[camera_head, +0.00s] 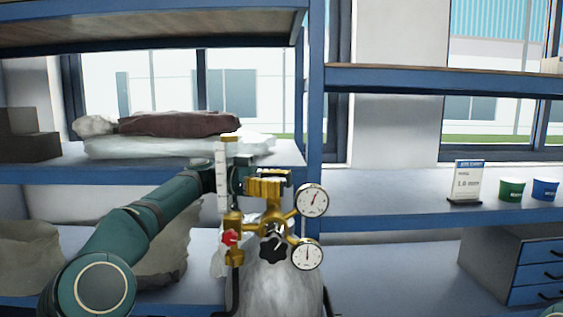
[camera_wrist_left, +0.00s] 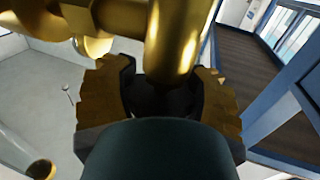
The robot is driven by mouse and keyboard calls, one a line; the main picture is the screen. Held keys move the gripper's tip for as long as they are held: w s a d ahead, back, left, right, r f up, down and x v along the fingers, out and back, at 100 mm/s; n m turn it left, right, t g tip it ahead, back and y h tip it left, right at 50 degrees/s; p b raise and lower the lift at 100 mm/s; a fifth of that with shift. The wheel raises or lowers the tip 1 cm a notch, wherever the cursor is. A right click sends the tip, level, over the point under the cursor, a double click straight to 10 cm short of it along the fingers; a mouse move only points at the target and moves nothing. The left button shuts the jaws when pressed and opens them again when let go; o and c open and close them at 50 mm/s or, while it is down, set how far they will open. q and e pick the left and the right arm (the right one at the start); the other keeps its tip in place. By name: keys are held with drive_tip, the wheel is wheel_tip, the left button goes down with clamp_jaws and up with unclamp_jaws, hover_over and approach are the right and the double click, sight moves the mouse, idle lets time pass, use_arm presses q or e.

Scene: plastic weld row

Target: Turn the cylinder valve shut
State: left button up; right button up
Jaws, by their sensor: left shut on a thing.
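The cylinder valve's fluted brass handwheel (camera_head: 268,186) sits at the top of the brass fittings, above a pale wrapped cylinder (camera_head: 277,287). My left gripper (camera_head: 243,176) reaches it from the left and is shut on it. In the left wrist view the dark fingers of my left gripper (camera_wrist_left: 162,84) have ribbed brass of the handwheel (camera_wrist_left: 98,98) on both sides. A thick brass stem (camera_wrist_left: 178,42) stands between and beyond them. The fingertips are partly hidden. My right gripper is not in view.
Two round gauges, upper (camera_head: 312,200) and lower (camera_head: 307,254), stick out right of the valve. A black knob (camera_head: 272,245), a red knob (camera_head: 229,238) and a clear upright tube (camera_head: 222,178) are close by. Blue shelving (camera_head: 440,210) stands behind.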

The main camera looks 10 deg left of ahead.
use_arm(q)
drive_tip(key=shift+r+m+g+p, duration=0.25)
drive_tip(key=shift+m+g+p, duration=0.45)
drive_tip(key=shift+g+p, duration=0.3)
drive_tip(key=shift+s+f+m+g+y+p, duration=0.15)
drive_tip(key=shift+m+g+y+p, duration=0.25)
drive_tip(key=shift+g, duration=0.35)
drive_tip(key=shift+s+f+m+g+y+p, duration=0.1)
drive_tip(key=shift+m+g+y+p, duration=0.3)
drive_tip(key=shift+g, duration=0.35)
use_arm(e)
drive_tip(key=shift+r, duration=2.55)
use_arm(q)
drive_tip(key=shift+c, duration=0.3)
drive_tip(key=shift+r, duration=0.1)
drive_tip(key=o, duration=1.3)
drive_tip(key=shift+a, duration=0.1)
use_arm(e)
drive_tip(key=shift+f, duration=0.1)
